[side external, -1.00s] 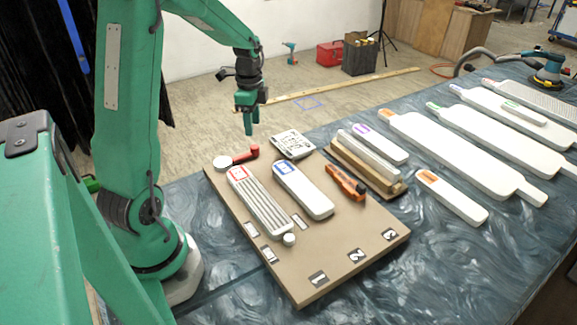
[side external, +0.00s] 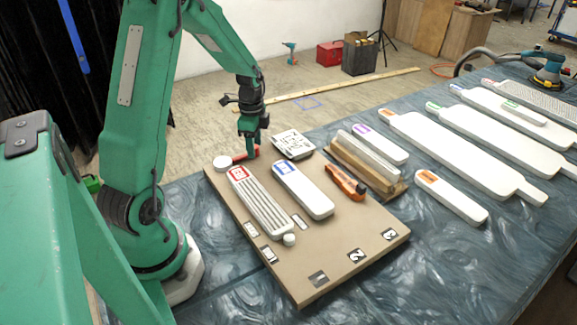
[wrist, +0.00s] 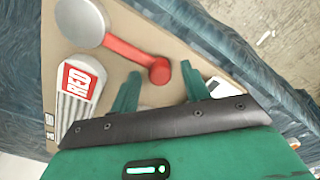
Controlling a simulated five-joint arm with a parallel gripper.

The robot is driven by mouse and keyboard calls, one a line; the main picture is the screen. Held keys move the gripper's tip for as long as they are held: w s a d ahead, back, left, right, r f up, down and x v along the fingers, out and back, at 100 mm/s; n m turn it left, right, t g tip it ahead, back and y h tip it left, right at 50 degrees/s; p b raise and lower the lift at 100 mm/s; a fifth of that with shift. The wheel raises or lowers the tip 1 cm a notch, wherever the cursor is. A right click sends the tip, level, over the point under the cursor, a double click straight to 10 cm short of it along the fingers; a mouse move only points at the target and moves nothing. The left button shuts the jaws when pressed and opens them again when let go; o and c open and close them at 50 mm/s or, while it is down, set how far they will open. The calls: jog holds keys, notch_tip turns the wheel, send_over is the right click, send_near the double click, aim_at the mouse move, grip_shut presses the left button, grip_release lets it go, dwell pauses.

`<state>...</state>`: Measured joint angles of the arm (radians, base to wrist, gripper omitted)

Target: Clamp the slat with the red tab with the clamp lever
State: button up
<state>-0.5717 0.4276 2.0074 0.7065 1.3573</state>
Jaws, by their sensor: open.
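The clamp lever (wrist: 135,55) is a red arm with a rounded knob, running from a round grey pivot (wrist: 82,22) at the board's corner. In the side view the lever (side external: 238,156) is partly hidden by my gripper (side external: 249,150). In the wrist view my gripper (wrist: 158,80) is open, its two fingers on either side of the knob end and a little short of it. The slat with the red tab (side external: 262,205) is white and ribbed, lying on the brown board beside the pivot. Its red tab (wrist: 80,82) reads RED.
A blue-tabbed slat (side external: 305,190) lies beside the red one on the board (side external: 330,265). Several white slats lie on the blue table to the right.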

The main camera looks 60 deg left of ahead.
jog(key=shift+f, duration=0.2)
grip_shut()
jog(key=shift+a, duration=0.15)
